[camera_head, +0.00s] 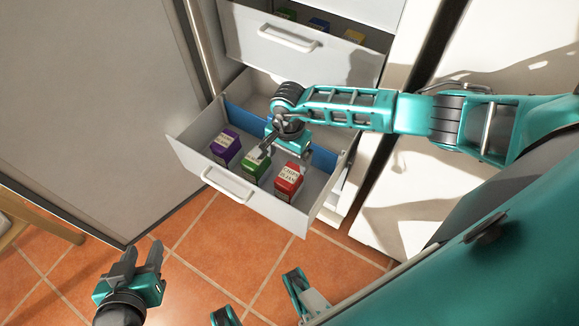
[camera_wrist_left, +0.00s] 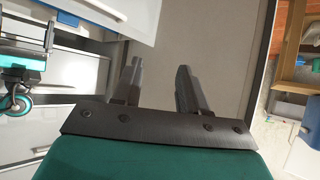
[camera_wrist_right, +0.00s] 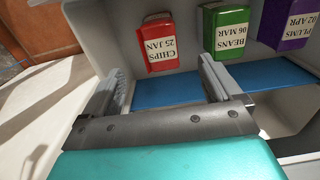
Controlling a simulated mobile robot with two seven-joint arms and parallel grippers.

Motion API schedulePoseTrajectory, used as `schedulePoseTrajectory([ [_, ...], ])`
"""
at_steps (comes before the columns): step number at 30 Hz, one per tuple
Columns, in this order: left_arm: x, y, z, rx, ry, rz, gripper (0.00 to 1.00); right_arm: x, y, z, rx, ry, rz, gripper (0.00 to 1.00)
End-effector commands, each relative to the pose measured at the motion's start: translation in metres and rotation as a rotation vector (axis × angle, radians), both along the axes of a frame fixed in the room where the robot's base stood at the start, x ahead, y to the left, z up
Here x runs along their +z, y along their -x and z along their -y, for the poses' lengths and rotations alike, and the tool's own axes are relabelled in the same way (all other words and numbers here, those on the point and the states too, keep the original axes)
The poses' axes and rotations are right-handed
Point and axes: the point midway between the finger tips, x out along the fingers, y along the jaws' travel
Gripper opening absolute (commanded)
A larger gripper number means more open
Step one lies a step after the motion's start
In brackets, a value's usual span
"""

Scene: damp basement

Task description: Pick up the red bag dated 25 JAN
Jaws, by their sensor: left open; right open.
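The red bag (camera_head: 288,181) is in the open lower drawer (camera_head: 244,203), at the right end of a row of three bags. In the right wrist view the red bag (camera_wrist_right: 160,44) reads CHIPS 25 JAN. My right gripper (camera_head: 268,150) is over the drawer, near the green bag (camera_head: 254,166); in its wrist view the open fingers (camera_wrist_right: 158,85) point toward the red and green bags, with nothing between them. My left gripper (camera_head: 146,254) is open and empty, low over the floor at the left, away from the drawer.
A purple bag (camera_head: 226,146), reading PLUMS 02 APR, is at the drawer's left. The green bag reads BEANS 06 MAR. A blue divider (camera_head: 238,117) crosses the drawer behind the bags. An open upper drawer (camera_head: 297,55) with more items overhangs the back.

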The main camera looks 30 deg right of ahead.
Motion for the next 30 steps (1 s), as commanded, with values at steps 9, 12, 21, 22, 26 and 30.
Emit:
schedulePoseTrajectory([
  [9, -0.016, -0.003, 0.001, -0.002, 0.003, 0.003, 0.43, -0.026, -0.002, 0.005, 0.011, 0.021, 0.002, 0.92],
  [12, -0.024, -0.005, 0.003, -0.005, 0.007, 0.009, 0.43, -0.043, -0.002, 0.005, 0.010, 0.020, 0.003, 0.92],
  [21, -0.053, -0.006, 0.003, -0.006, 0.007, 0.010, 0.43, -0.078, -0.002, 0.004, 0.010, 0.019, 0.004, 0.92],
  [22, -0.053, -0.006, 0.003, -0.006, 0.008, 0.008, 0.43, -0.078, -0.002, 0.004, 0.010, 0.019, 0.004, 0.92],
  [26, -0.058, -0.005, 0.004, -0.006, 0.007, 0.008, 0.43, -0.084, -0.002, 0.005, 0.010, 0.019, 0.004, 0.92],
  [30, -0.073, -0.003, 0.004, -0.006, 0.008, 0.003, 0.43, -0.101, -0.003, 0.005, 0.008, 0.018, 0.001, 0.92],
])
